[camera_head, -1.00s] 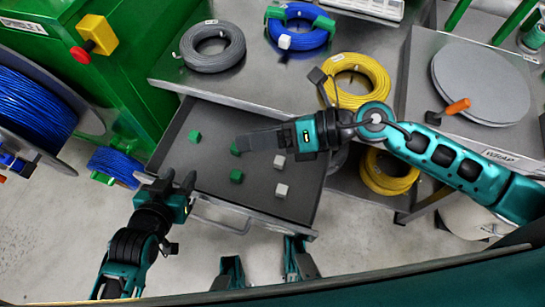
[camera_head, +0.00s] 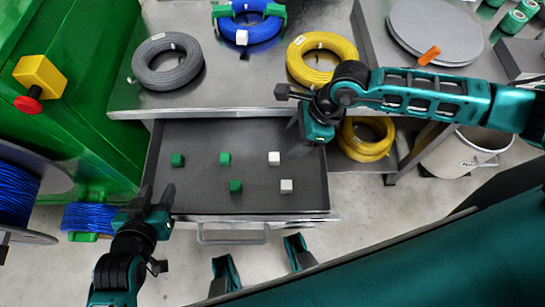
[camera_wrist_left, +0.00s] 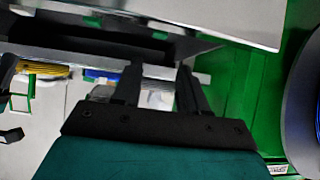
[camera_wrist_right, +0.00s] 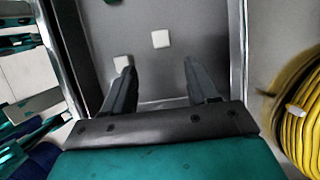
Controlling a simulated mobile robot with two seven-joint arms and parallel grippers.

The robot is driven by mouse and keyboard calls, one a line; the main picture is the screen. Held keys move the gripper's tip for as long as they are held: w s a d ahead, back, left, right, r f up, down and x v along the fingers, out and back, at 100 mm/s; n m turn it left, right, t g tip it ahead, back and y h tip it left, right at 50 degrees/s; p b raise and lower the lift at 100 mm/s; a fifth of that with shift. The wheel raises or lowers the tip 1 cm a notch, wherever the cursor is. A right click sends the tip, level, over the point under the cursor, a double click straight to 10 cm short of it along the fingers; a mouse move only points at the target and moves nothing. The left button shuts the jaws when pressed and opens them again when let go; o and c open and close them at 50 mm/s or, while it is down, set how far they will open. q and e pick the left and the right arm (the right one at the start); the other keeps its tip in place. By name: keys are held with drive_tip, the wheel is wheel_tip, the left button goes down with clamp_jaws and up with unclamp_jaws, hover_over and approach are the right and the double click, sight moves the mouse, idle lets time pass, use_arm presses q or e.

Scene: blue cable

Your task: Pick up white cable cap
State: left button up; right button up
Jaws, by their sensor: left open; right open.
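Two white cable caps lie in the open drawer (camera_head: 210,200): an upper one (camera_head: 274,158) and a lower one (camera_head: 286,186). In the right wrist view, one white cap (camera_wrist_right: 160,39) sits ahead of the fingers and another (camera_wrist_right: 122,62) is beside the left fingertip. My right gripper (camera_head: 298,140) is open and empty over the drawer's right side, to the right of the caps; its open fingers (camera_wrist_right: 158,80) also show in the right wrist view. My left gripper (camera_head: 153,196) is open and empty at the drawer's front left corner. A further white cap (camera_head: 241,37) is on the blue cable coil.
Green caps (camera_head: 224,158) lie in the drawer left of the white ones. The table above holds grey (camera_head: 167,62), blue (camera_head: 262,26) and yellow (camera_head: 322,58) cable coils. A green cabinet (camera_head: 80,95) bounds the left, and a yellow coil (camera_head: 365,138) lies below right.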

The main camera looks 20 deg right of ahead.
sight(276, 156)
drive_tip(key=b+x, duration=0.1)
drive_tip(key=x, duration=0.9)
drive_tip(key=shift+w+a+f+b, duration=0.1)
drive_tip(key=shift+w+a+b, duration=0.15)
drive_tip(key=shift+b, duration=0.15)
drive_tip(key=shift+c, duration=0.3)
drive_tip(key=c, duration=1)
